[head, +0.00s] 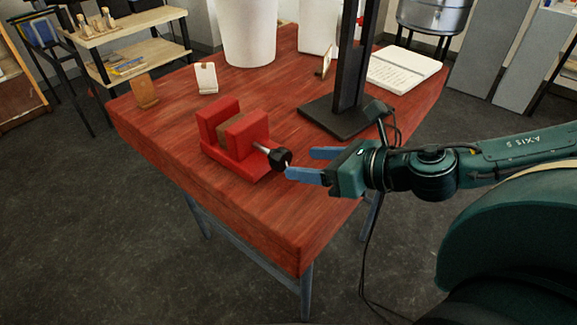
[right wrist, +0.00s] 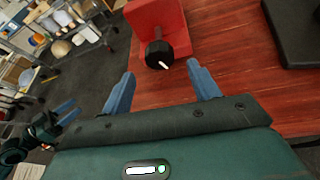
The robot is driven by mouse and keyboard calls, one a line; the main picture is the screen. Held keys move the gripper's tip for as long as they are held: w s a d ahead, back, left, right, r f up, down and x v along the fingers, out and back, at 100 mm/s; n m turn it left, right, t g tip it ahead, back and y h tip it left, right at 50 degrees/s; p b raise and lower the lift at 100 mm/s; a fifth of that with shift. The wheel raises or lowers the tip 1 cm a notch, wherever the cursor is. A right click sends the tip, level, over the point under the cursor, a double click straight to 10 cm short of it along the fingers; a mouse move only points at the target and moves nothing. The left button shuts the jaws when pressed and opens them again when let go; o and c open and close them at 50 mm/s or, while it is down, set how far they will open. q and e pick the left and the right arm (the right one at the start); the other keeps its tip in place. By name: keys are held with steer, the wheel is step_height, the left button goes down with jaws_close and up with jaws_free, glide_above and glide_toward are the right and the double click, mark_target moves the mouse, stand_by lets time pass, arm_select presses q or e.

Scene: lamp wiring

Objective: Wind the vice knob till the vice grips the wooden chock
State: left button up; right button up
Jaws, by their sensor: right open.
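The red vice (head: 247,135) stands on the red wooden table. The wooden chock (head: 230,130) sits between its jaws, mostly hidden; I cannot tell if both jaws touch it. The black vice knob (head: 281,157) is on the rod at the vice's right end; it also shows in the right wrist view (right wrist: 159,54), with a pale mark. My right gripper (head: 306,164) is open and empty, its blue fingertips just short of the knob and spread to either side of it. My left gripper (right wrist: 62,109) shows small at the left of the right wrist view, away from the vice; its opening is unclear.
A black stand (head: 338,118) rises behind my right gripper, with a cable beside it. A notebook (head: 404,69), a white bucket (head: 248,35) and small card holders (head: 206,78) are farther back. The table's front is clear.

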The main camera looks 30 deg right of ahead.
mark_target(286, 161)
steer(key=shift+w+a+p, duration=0.25)
steer(key=shift+w+p, duration=0.2)
steer(key=shift+p, duration=0.2)
steer(key=p+x, duration=0.1)
steer(key=x, duration=0.1)
steer(key=shift+w+a+f, duration=0.15)
steer(key=shift+w+f, duration=0.1)
steer(key=shift+w, duration=0.05)
steer(key=shift+w+a+f, duration=0.3)
steer(key=shift+w, duration=0.2)
arm_select(q)
steer(key=shift+w+d+f+g, duration=0.15)
steer(key=shift+d+g, duration=0.25)
steer(key=shift+d, duration=0.05)
arm_select(e)
steer(key=shift+w+a+f, duration=0.1)
steer(key=shift+c, duration=0.4)
steer(key=c, duration=0.8)
steer(key=shift+c, duration=0.4)
